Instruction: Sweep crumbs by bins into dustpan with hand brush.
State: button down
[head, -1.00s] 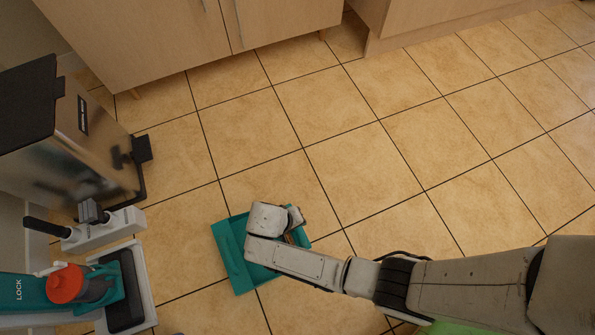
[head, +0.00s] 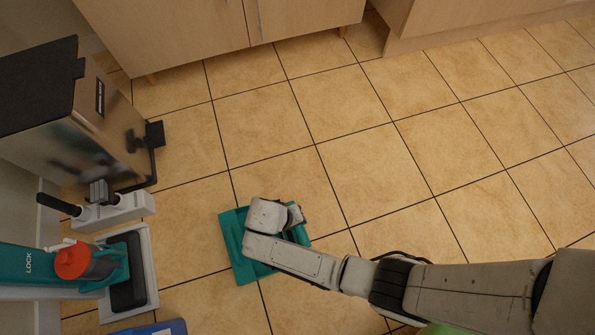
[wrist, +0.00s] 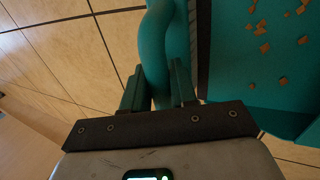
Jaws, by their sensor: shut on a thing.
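My gripper (wrist: 159,88) is shut on the teal handle of the hand brush (wrist: 156,45), which runs up between the fingers in the wrist view. A dark strip, seemingly its bristles, lies to the right of the handle. The teal dustpan (wrist: 285,95) is just right of that strip, with several brown crumbs (wrist: 264,47) on its surface. My wrist hides most of the brush there.
A metal bin with a black lid (head: 90,125) stands at the left. A white holder (head: 115,211) and a teal upright cleaner (head: 55,262) are below it. A blue object (head: 155,328) shows at the bottom edge. Wooden cabinets (head: 170,35) line the back. The middle floor is clear.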

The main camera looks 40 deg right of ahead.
jog(key=shift+f, duration=0.1)
jog(key=s+d+r+p, duration=0.3)
jog(key=d+r+p, duration=0.4)
jog(key=d+p, duration=0.3)
jog(key=shift+d, duration=0.75)
jog(key=shift+s, duration=0.1)
